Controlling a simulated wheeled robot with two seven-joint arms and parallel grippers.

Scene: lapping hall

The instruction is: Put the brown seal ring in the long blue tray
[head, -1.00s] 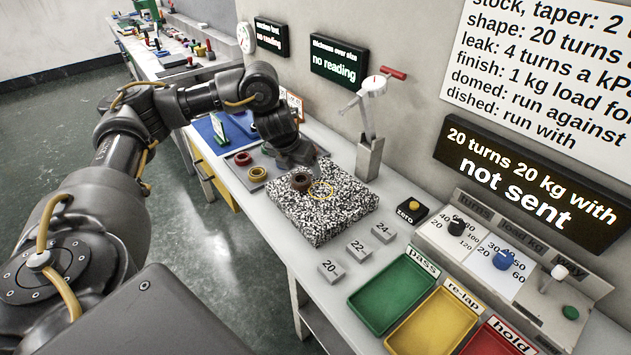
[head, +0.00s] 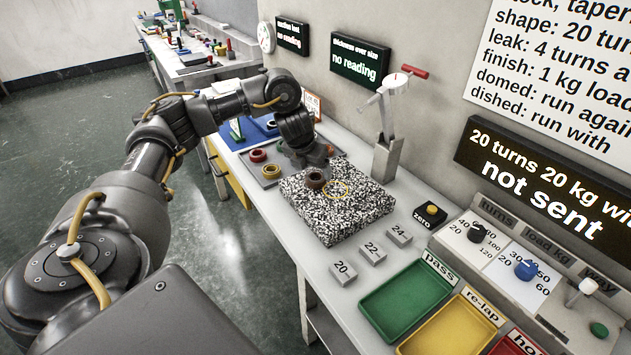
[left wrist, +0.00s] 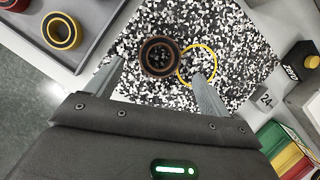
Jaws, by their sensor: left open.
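The brown seal ring (head: 315,179) lies flat on the black-and-white speckled block (head: 345,222). In the left wrist view the brown ring (left wrist: 160,57) lies between and beyond the fingers, beside a thin yellow circle on the block. My left gripper (head: 317,162) is open just above the ring. It also shows in the left wrist view (left wrist: 160,70), one finger on each side of the ring's picture; I cannot tell whether they touch it. A blue flat surface (head: 258,132) lies behind the arm, partly hidden; I cannot tell whether it is the long blue tray. My right gripper is out of view.
A grey tray (left wrist: 96,60) holds a red ring (head: 258,155) and a yellow ring (head: 271,171). A gauge stand (head: 387,155) rises behind the block. Small grey blocks, a green tray (head: 405,302) and a yellow tray (head: 450,328) lie to the right.

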